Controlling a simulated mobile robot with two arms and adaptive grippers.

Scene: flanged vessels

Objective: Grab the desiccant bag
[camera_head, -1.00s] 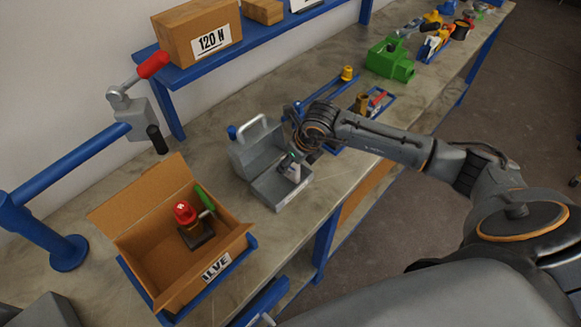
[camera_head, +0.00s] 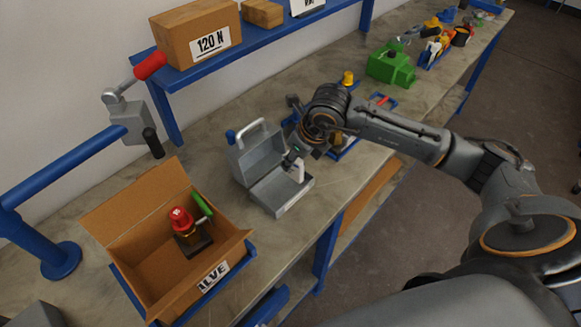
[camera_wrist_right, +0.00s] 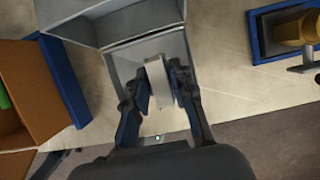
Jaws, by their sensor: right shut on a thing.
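The desiccant bag is a small white piece (camera_wrist_right: 159,84) between the fingers of my right gripper (camera_wrist_right: 160,80) in the right wrist view. The gripper is shut on it, over the open grey metal case (camera_wrist_right: 125,62). In the head view the right gripper (camera_head: 295,160) is at the case (camera_head: 269,200), with the white bag (camera_head: 299,171) below its fingers. I cannot tell whether the bag touches the case's floor. My left gripper is not in view.
An open cardboard box (camera_head: 150,265) with a red-capped valve (camera_head: 184,226) stands left of the case. A green block (camera_head: 391,64) and several small parts lie farther along the bench. A blue shelf (camera_head: 262,38) runs along the wall.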

